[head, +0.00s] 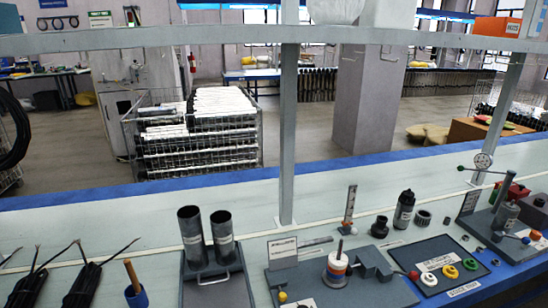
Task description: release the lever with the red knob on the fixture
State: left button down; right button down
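A grey fixture (345,293) stands on the bench at the lower middle. A yellow knob (282,296) is at the fixture's front left. A second fixture (500,235) at the right has an orange-red knob (535,235). Neither of my grippers is in view.
A dark tray (460,293) with coloured rings lies between the fixtures. Two grey tubes (206,238) stand in a holder at left. Black cables (82,288) and a blue cup (137,296) are farther left. A post (288,120) rises behind the bench.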

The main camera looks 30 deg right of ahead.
aim_at(413, 276)
jog(key=z, duration=2.05)
jog(key=k+l, duration=0.05)
jog(key=l, duration=0.05)
